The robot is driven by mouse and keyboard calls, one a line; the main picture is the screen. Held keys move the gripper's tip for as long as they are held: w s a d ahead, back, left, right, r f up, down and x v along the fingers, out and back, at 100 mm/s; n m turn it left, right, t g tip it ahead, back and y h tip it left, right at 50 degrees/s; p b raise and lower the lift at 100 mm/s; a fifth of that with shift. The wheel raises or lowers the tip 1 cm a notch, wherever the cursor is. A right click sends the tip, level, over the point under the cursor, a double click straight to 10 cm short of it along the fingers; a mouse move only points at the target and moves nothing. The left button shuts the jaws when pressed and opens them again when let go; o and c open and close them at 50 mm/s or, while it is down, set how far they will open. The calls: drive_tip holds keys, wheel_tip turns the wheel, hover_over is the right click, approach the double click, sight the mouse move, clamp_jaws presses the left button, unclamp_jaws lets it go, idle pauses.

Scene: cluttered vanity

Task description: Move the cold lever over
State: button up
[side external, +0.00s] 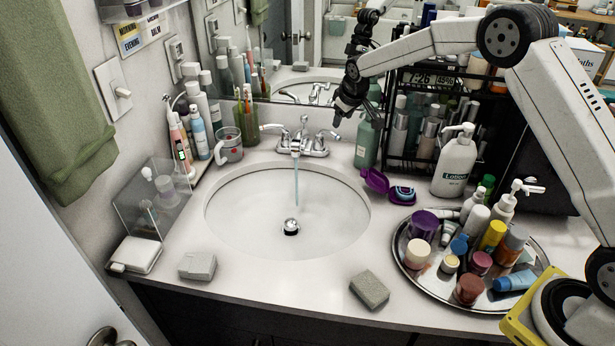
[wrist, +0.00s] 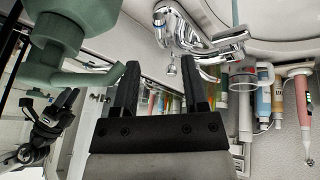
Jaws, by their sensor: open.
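A chrome faucet (side external: 301,140) stands behind the sink, with a lever on each side. Water runs from its spout into the basin.
A green pump bottle (side external: 367,142) stands close to the right of the lever; it also fills the upper left of the wrist view (wrist: 70,35). A toothbrush cup (side external: 247,128) stands left. The crowded tray (side external: 421,282) is front right.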

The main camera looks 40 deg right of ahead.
drive_tip(key=shift+a, duration=0.25)
clamp_jaws()
drive_tip(key=s+a+r+m+h, duration=0.1)
drive_tip(key=a+r+h, duration=0.1)
drive_tip(key=a, duration=0.7)
drive_tip(key=shift+r+m+h, duration=0.2)
drive_tip(key=shift+m+h, duration=0.1)
drive_tip(key=shift+h, duration=0.4)
